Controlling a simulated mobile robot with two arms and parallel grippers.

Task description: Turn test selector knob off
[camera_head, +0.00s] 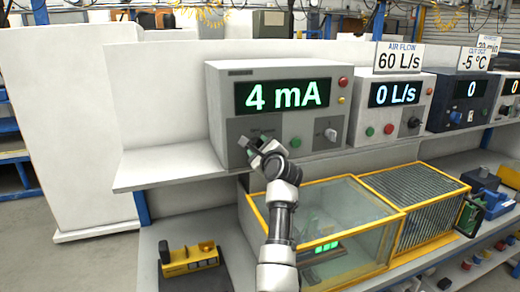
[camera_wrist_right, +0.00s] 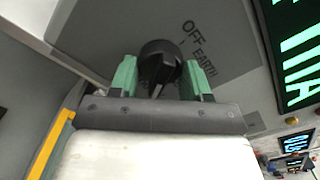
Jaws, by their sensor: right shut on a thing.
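The tester (camera_head: 275,85) is a white box on the shelf, and its green display reads 4 mA. My right gripper (camera_head: 255,146) reaches its lower left panel and hides the knob there in the head view. In the right wrist view, the black selector knob (camera_wrist_right: 160,62) sits between the two green fingers of my right gripper (camera_wrist_right: 160,80), which is shut on it. The words OFF and EARTH (camera_wrist_right: 199,38) show on the grey panel beside the knob. Other markings are partly hidden. My left gripper is not in view.
The tester also has a second knob (camera_head: 331,134), a red button (camera_head: 343,82) and a green button (camera_head: 295,142). An air flow unit (camera_head: 395,105) reading 0 L/s stands to its right. A yellow-framed clear case (camera_head: 335,205) lies below the shelf, close to my right arm.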

